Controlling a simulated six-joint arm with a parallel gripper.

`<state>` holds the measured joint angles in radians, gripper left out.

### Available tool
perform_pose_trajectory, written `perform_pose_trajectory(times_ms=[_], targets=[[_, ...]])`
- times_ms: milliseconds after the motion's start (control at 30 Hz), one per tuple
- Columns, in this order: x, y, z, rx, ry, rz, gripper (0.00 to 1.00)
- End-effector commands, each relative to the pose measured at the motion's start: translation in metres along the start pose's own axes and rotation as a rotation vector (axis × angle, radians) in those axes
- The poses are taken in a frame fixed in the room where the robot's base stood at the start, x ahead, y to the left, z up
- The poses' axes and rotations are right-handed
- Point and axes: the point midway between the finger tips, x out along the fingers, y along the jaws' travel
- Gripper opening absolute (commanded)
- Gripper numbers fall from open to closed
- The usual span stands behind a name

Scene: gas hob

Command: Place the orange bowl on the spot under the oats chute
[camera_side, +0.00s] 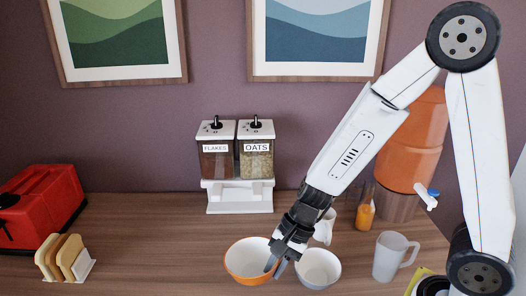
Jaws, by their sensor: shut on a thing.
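The orange bowl (244,270), orange outside and white inside, is at the bottom centre of the side view. My gripper (277,266) is shut on its right rim, with one finger inside the bowl. Whether the bowl touches the counter cannot be told. The oats chute is part of the dispenser's right container, labelled OATS (256,160). Beneath it is the white dispenser base (238,203), behind and slightly left of the bowl. The spot under the oats chute shows no clear marking.
A white bowl (319,268) stands close to the right of my gripper. A white jug, a small orange bottle (364,215), a frosted mug (391,257) and an orange drink dispenser (411,145) are at right. A toast rack (66,258) and red toaster (40,208) are left. The counter before the dispenser is clear.

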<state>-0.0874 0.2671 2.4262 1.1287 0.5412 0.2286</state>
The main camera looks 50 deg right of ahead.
Motion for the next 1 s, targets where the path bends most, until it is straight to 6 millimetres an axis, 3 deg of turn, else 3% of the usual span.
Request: perform_pose_trajectory(times_ms=[600, 1000], targets=[[0.041, 0.014, -0.058, -0.043, -0.011, -0.088, 0.00], [0.048, 0.018, -0.069, -0.057, 0.000, -0.105, 0.00]])
